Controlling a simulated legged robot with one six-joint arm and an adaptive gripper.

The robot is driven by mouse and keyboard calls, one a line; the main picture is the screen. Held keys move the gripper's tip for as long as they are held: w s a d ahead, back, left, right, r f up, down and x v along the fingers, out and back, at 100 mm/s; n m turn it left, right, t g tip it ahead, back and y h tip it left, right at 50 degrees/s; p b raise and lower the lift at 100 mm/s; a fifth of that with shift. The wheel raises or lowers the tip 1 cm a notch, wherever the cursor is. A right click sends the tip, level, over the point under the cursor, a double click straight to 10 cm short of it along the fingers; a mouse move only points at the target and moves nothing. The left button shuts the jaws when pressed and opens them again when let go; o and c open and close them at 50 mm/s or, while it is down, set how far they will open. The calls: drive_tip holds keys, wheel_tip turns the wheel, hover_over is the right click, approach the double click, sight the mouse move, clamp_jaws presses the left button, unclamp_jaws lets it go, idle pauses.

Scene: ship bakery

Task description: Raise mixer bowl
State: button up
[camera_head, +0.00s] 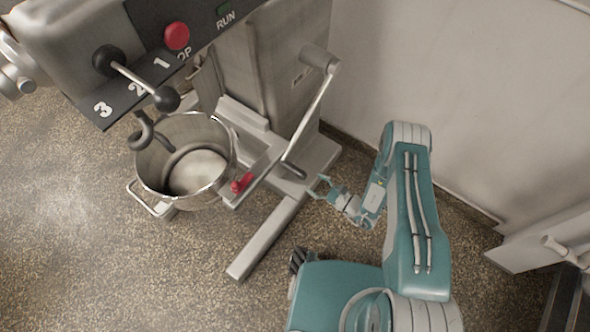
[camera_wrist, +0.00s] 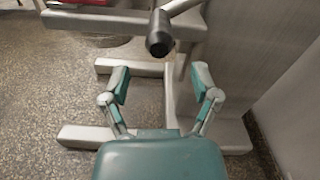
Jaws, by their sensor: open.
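The steel mixer bowl (camera_head: 196,172) sits under the mixer head in the head view, with the hook (camera_head: 146,133) reaching into its left side. A long metal lever (camera_head: 312,112) runs down from a pivot on the mixer's column and ends in a dark handle (camera_head: 292,169). My gripper (camera_head: 318,188) is open and empty, just right of and below this handle. In the wrist view the dark handle end (camera_wrist: 158,42) points toward the camera, ahead of my open fingers (camera_wrist: 160,82). The handle looks apart from both fingers.
The mixer's foot (camera_head: 268,238) extends along the floor near my body. A red knob (camera_head: 242,183) is beside the bowl. A pale wall (camera_head: 470,90) stands at the right. A red button (camera_head: 176,36) and gear levers are on the mixer head. Speckled floor is clear at left.

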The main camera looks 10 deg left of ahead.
sight(295, 170)
drive_tip(key=x, duration=0.8)
drive_tip(key=shift+w+a, duration=0.1)
drive_tip(key=shift+a, duration=0.25)
drive_tip(key=shift+r, duration=0.1)
clamp_jaws()
